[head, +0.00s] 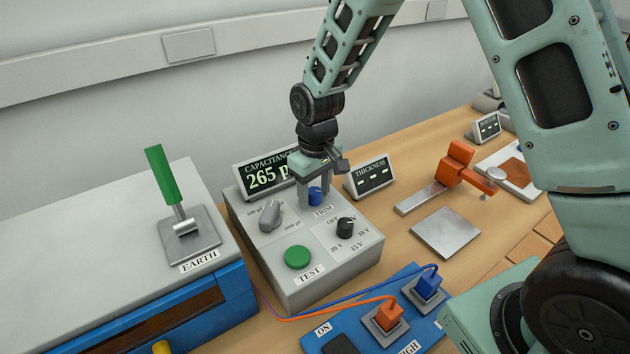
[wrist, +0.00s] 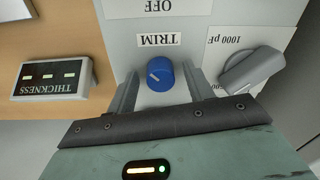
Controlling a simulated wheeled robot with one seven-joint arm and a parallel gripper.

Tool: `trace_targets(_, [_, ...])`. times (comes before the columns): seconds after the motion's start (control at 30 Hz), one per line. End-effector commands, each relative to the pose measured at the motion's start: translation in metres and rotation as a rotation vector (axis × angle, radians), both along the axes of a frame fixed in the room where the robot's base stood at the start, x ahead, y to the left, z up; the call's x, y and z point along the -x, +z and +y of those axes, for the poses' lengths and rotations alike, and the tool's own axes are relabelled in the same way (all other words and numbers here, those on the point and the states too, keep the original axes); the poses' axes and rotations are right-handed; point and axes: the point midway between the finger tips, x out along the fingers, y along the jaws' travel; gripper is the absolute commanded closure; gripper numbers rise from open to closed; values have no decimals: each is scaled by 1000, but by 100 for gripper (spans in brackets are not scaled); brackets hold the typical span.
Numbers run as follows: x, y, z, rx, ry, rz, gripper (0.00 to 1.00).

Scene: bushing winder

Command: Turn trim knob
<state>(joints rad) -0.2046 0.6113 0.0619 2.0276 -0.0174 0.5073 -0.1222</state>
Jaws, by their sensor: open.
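The blue trim knob (head: 315,196) sits on the top face of the grey test box (head: 335,272), beside the TRIM label. In the wrist view the knob (wrist: 160,76) shows a pale pointer line, with the TRIM label (wrist: 158,40) next to it. My gripper (head: 315,190) points down over the knob. In the wrist view my gripper (wrist: 160,88) is open, with one finger on each side of the knob. A gap shows between the knob and each finger. The capacitance display (head: 264,175) reads 265; its unit is partly hidden by my gripper.
A grey range knob (head: 269,216) is close to the left of my gripper. A black voltage knob (head: 346,227) and green TEST button (head: 298,257) are nearer the front. The thickness display (head: 371,177) stands to the right. A green EARTH lever (head: 163,178) rises at left.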

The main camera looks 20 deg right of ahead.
Motion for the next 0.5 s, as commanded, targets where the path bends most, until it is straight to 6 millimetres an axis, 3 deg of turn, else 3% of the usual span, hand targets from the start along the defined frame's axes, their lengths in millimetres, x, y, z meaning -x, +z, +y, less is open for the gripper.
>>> trace_targets(0.17, [-1, 15, 0, -1, 0, -5, 48])
trace_targets(0.5, [-2, 90, -2, -3, 0, -9, 48])
